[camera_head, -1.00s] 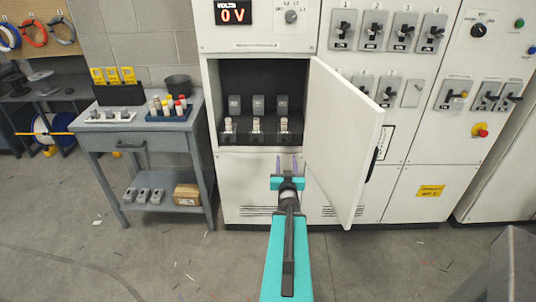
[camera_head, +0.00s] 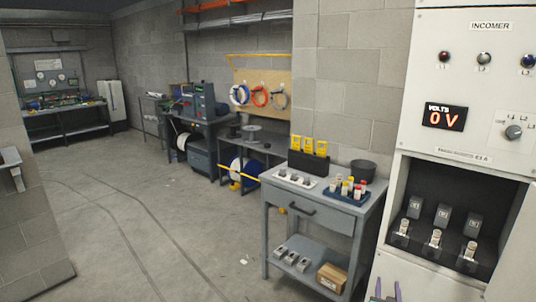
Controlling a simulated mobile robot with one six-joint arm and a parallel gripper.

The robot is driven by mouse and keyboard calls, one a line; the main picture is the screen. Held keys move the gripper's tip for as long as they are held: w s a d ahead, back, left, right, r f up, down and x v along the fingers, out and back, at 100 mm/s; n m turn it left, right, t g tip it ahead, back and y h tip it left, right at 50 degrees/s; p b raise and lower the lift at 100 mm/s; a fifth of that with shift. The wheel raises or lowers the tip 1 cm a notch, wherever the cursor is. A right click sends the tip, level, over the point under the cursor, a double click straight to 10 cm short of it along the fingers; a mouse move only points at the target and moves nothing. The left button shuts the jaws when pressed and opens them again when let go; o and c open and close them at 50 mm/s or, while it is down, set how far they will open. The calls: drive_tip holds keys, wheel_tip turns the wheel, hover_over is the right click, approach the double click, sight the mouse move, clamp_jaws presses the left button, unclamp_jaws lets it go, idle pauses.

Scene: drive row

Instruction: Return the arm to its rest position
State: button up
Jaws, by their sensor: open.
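Only the two purple fingertips of my gripper (camera_head: 387,291) show, at the bottom edge right of centre. They stand apart with nothing between them, in front of the white cabinet's lower front. The rest of my arm is out of the picture. The open compartment (camera_head: 400,192) of the incomer cabinet is above and to the right of the fingertips. It holds three grey blocks at the back and three pale cylindrical fuses in holders in front.
A grey work table (camera_head: 330,208) stands left of the cabinet, with a blue tray (camera_head: 346,197) of coloured cylinders and a dark bowl (camera_head: 363,171) on top. A cardboard box (camera_head: 331,278) is on its lower shelf. The floor (camera_head: 150,225) to the left is open.

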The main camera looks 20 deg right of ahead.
drive_tip(key=w+a+f+n+g+y, duration=0.2)
drive_tip(key=a+f+y, duration=0.1)
drive_tip(key=a+f, duration=0.8)
drive_tip(key=w+a+f+n+g+y, duration=0.1)
drive_tip(key=w+a+f+n+y, duration=0.2)
drive_tip(key=a+f, duration=0.8)
drive_tip(key=s+a+f+g+y, duration=0.25)
drive_tip(key=s+a, duration=0.25)
drive_tip(key=a, duration=0.4)
drive_tip(key=s+a+f+g+y, duration=0.1)
drive_tip(key=s+a+f+g, duration=0.25)
drive_tip(key=a, duration=0.45)
drive_tip(key=s+a+f+g, duration=0.1)
drive_tip(key=s+a+g, duration=0.1)
drive_tip(key=s, duration=0.7)
drive_tip(key=s+a+f+n+g, duration=0.1)
drive_tip(key=s+a+g, duration=0.1)
drive_tip(key=s+g, duration=0.3)
drive_tip(key=s+a+f+n+g, duration=0.1)
drive_tip(key=s+a+g, duration=0.1)
drive_tip(key=s, duration=1)
drive_tip(key=shift+s+g, duration=0.35)
drive_tip(key=shift+g, duration=0.45)
drive_tip(key=shift+y, duration=0.25)
drive_tip(key=shift+c, duration=0.3)
